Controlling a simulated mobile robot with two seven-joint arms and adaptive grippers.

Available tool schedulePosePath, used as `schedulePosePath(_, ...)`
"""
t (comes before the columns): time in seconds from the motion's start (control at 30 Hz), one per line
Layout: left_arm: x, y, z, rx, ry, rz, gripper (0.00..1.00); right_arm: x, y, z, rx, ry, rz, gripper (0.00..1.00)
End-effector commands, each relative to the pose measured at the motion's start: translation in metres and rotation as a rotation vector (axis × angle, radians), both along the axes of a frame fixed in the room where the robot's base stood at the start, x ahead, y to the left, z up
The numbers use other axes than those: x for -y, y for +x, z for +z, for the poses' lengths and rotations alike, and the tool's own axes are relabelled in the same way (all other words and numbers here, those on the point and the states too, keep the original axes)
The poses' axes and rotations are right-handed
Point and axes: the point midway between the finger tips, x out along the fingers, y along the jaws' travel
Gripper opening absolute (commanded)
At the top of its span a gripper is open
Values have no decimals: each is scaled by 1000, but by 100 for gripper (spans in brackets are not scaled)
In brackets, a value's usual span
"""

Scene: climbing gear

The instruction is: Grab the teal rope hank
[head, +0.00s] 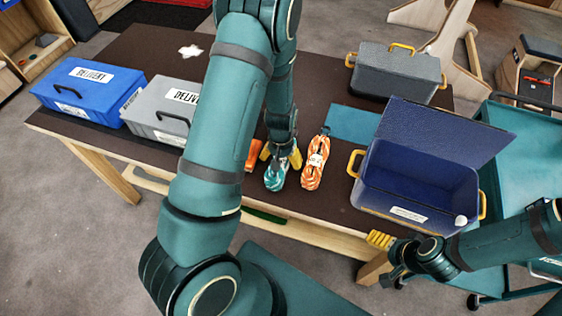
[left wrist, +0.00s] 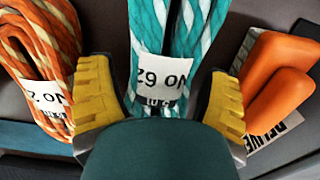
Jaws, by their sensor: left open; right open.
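The teal rope hank (head: 275,178), teal and white with a white label band, lies on the dark table just below my left gripper (head: 281,157). In the left wrist view the hank (left wrist: 178,35) runs between the two yellow fingers of my left gripper (left wrist: 161,103). The fingers are open, one on each side of the hank, with gaps beside it. Part of the hank is hidden behind the gripper body. My right gripper (head: 381,240) is open and empty near the table's front right edge, away from the hank.
An orange-and-white rope hank (head: 314,172) lies right of the teal one, and an orange object (head: 253,155) lies left. An open dark blue bin (head: 408,213) stands at the right. Blue (head: 73,87) and grey (head: 163,119) boxes stand left. A grey bin (head: 392,74) stands behind.

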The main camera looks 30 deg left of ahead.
Motion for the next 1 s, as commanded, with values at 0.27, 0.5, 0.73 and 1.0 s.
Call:
schedulePosePath(0.27, 0, 0, 1, 1, 0, 0, 26, 0, 0, 1, 0, 0, 0, 86)
schedulePosePath(0.5, 0, 1, 1, 1, 0, 0, 13, 0, 0, 1, 1, 0, 0, 86)
schedulePosePath(0.73, 0, 2, 15, 5, 0, 0, 13, 0, 1, 4, 2, 0, -2, 86)
schedulePosePath(1.0, 1, 1, 67, 5, -1, -2, 13, 1, 4, 15, 9, -2, -7, 86)
